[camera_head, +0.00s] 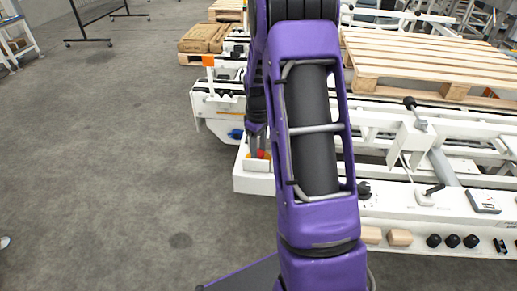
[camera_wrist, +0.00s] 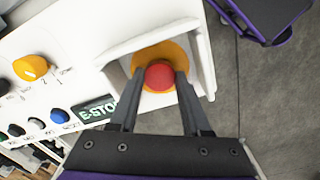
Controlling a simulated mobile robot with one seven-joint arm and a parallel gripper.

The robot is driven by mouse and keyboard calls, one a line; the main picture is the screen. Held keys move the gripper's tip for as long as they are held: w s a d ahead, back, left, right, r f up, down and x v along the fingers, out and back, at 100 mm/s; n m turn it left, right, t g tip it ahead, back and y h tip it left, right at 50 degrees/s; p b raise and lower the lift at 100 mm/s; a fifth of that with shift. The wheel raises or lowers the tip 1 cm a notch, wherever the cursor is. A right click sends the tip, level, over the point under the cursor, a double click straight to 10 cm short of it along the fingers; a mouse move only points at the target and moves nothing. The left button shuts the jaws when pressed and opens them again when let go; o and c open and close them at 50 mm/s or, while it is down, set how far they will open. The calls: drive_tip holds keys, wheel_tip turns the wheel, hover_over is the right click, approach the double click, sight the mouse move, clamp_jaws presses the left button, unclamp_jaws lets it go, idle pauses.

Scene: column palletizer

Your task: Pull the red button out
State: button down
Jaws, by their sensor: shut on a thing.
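The red button (camera_wrist: 160,76) sits on a round orange-yellow base (camera_wrist: 146,57) inside a white guard frame (camera_wrist: 205,60) on the control panel, beside a green E-STOP label (camera_wrist: 97,109). My gripper (camera_wrist: 158,82) has its two dark fingers on either side of the button, shut on it. In the head view a small bit of the red button (camera_head: 260,154) shows at the panel's left end, just below my gripper (camera_head: 257,140). My purple arm hides much of the panel there.
The panel also carries a yellow knob (camera_wrist: 30,68) and several small black, white and blue buttons (camera_wrist: 58,116). In the head view, wooden pallets (camera_head: 430,60) lie on the white machine (camera_head: 240,180).

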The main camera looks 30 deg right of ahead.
drive_tip(key=shift+r+p, duration=0.5)
drive_tip(key=shift+r, duration=0.2)
drive_tip(key=shift+f, duration=0.1)
drive_tip(key=shift+c, duration=1.7)
unclamp_jaws()
wheel_tip(320, 180, up, 18)
drive_tip(key=p, duration=0.2)
drive_tip(key=shift+f+p, duration=0.25)
drive_tip(key=shift+p, duration=0.05)
